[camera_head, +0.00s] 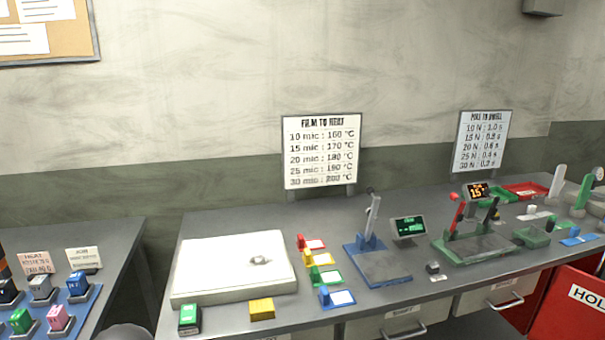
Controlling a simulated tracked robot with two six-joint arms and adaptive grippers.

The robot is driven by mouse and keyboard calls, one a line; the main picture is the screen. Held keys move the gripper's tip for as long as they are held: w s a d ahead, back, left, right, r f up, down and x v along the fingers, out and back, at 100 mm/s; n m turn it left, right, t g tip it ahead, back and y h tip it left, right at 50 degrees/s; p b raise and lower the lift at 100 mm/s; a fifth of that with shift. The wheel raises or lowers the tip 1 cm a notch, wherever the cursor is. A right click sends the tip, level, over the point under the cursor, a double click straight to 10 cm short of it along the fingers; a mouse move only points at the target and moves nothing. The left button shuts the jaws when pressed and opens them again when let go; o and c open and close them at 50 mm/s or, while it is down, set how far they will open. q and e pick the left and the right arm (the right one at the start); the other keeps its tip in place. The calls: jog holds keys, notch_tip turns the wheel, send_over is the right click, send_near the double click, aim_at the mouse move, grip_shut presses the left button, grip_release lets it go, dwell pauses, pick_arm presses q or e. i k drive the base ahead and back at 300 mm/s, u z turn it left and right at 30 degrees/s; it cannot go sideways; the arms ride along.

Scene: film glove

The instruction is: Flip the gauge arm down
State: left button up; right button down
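A device with a blue base (381,264) stands on the middle of the long bench, and it looks like the gauge. Its grey arm (372,218) stands up, tilted slightly, at the back left of the base. A dark display with green text (408,227) stands just right of it. No gripper of mine shows in the head view, so neither is near the gauge.
A white slab (230,284) with a small grey piece lies on the bench's left. Coloured clips with cards (325,277) stand between slab and gauge. A green device with a red-handled lever (456,212) is to the right. A gap separates the left table (118,246).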

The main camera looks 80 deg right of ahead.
aim_at(372, 210)
jog(key=z, duration=0.1)
jog(key=k, duration=2.75)
jog(key=z, duration=1.05)
jog(key=i, duration=1)
jog(key=z, duration=0.05)
